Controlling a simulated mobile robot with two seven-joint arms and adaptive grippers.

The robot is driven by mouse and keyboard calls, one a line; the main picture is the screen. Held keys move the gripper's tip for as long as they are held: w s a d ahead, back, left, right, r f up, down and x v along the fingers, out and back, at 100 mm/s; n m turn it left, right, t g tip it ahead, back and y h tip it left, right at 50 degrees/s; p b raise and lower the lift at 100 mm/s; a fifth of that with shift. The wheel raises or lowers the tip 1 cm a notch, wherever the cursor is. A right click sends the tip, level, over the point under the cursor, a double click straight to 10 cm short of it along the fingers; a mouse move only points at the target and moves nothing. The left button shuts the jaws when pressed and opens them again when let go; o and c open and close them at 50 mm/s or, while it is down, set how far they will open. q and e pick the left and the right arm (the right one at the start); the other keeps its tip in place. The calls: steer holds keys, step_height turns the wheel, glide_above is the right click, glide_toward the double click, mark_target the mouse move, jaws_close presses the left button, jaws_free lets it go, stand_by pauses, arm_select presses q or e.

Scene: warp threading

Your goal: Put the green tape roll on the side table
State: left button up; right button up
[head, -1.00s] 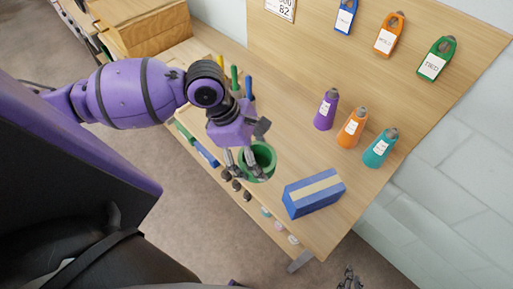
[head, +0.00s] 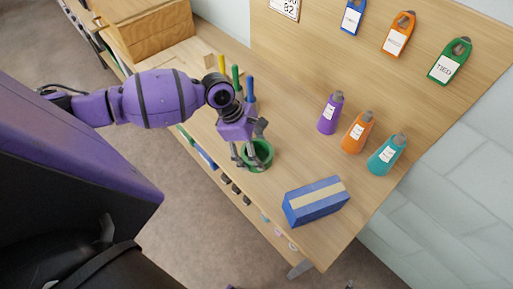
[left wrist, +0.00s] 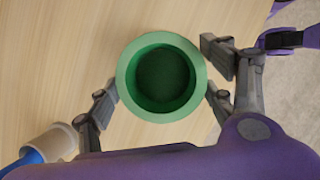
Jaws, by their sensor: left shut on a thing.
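The green tape roll (head: 266,154) is a thick ring at the front edge of the wooden bench, left of the blue box. My left gripper (head: 254,158) comes from above and is shut on it. In the left wrist view the roll (left wrist: 126,83) sits between the fingers, one on each side, its dark hollow facing the camera. I cannot tell whether the roll touches the bench or is slightly above it. No separate side table can be made out. My right gripper is not visible.
A blue box with a tan stripe (head: 316,202) stands right of the roll. Upright coloured tools (head: 237,78) stand behind the gripper. The wooden bench top (head: 290,160) has free room between the roll and the cones.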

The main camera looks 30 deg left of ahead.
arm_select(q)
steer(key=o, duration=1.2)
steer(key=shift+r, duration=0.1)
steer(key=p+v, duration=0.1)
steer(key=v, duration=1.1)
